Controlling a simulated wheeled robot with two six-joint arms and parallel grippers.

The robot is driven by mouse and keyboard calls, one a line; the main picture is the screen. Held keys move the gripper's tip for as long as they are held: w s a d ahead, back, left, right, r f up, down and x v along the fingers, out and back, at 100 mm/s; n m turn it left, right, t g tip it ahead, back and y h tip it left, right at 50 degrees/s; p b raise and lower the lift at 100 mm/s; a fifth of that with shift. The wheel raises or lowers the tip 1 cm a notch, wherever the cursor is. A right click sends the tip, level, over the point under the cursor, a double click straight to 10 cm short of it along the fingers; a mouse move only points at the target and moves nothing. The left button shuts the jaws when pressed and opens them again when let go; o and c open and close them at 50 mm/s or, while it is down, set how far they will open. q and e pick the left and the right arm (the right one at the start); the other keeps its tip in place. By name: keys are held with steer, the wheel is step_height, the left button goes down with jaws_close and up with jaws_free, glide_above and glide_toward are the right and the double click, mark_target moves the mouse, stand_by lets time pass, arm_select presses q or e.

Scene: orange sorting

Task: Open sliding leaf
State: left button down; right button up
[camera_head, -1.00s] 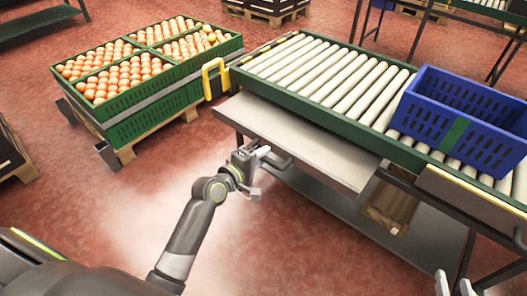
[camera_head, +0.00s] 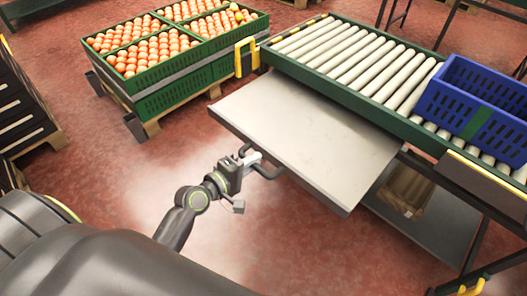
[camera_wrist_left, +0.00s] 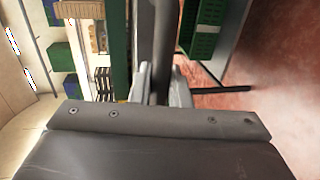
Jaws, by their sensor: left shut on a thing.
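The sliding leaf (camera_head: 305,135) is a flat grey metal sheet. It stands far out from under the roller conveyor's green frame, toward me. A dark bar handle (camera_head: 268,174) sits on its front edge. My left gripper (camera_head: 250,160) is at this handle, shut on it. In the left wrist view, the handle bar (camera_wrist_left: 161,45) runs between the two pale fingers of my left gripper (camera_wrist_left: 161,88). Two small yellowish tips show at the bottom right edge of the head view. I cannot tell whether they belong to my right gripper.
The roller conveyor (camera_head: 350,55) carries a blue crate (camera_head: 478,105). Green crates of oranges (camera_head: 172,88) stand on a pallet at the upper left. A lower shelf (camera_head: 425,225) holds a cardboard box (camera_head: 404,190). Red floor is free around the leaf's front.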

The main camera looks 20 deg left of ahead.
arm_select(q)
steer(key=shift+f+v, duration=0.2)
steer(key=shift+v, duration=0.65)
steer(key=shift+f+v, duration=0.15)
steer(key=shift+v, duration=0.7)
steer(key=shift+f+v, duration=0.2)
steer(key=shift+v, duration=0.65)
arm_select(e)
steer(key=shift+w+r, duration=0.15)
steer(key=shift+w, duration=0.15)
arm_select(q)
steer(key=shift+s, duration=0.1)
arm_select(e)
steer(key=shift+d, duration=0.1)
arm_select(q)
steer(key=c, duration=1.4)
jaws_free()
steer(key=shift+c, duration=0.2)
